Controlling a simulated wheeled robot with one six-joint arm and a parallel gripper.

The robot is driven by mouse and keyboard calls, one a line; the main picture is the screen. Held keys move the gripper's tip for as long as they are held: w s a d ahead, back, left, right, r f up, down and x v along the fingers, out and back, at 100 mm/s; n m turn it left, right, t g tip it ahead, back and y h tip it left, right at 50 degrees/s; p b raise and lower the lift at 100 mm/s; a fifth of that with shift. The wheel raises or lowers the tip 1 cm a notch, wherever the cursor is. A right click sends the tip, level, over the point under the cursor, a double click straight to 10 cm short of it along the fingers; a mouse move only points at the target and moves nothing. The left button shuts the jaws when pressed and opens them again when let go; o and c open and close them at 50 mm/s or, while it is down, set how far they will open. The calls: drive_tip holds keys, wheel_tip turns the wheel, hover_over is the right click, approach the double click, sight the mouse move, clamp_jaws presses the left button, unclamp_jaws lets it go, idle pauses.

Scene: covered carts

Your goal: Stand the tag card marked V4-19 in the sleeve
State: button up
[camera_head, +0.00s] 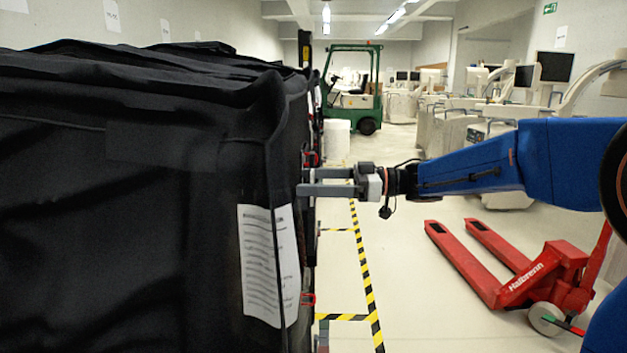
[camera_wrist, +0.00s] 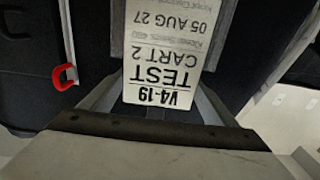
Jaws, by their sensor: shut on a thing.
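The tag card (camera_wrist: 165,75) shows in the wrist view with its print upside down, reading V4-19, TEST, CART 2 and 05 AUG 27. My gripper (camera_wrist: 160,98) is shut on the card near its V4-19 end. A grey sleeve-like border (camera_wrist: 116,35) shows beside the card's far part, against a dark cover. I cannot tell whether the card is inside it or in front of it. In the head view my gripper (camera_head: 312,182) reaches left to the side of the black covered cart (camera_head: 150,200); the card is hidden there.
A red clip (camera_wrist: 64,77) is left of the card in the wrist view. A printed sheet (camera_head: 262,262) hangs on the near cover. A red pallet truck (camera_head: 545,275) stands at right; a green forklift (camera_head: 352,95) is farther back. Floor between carts and pallet truck is clear.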

drive_tip(key=shift+f, duration=0.8)
drive_tip(key=o, duration=1)
drive_tip(key=d, duration=1.7)
drive_tip(key=shift+s+d, duration=0.2)
drive_tip(key=shift+s, duration=0.15)
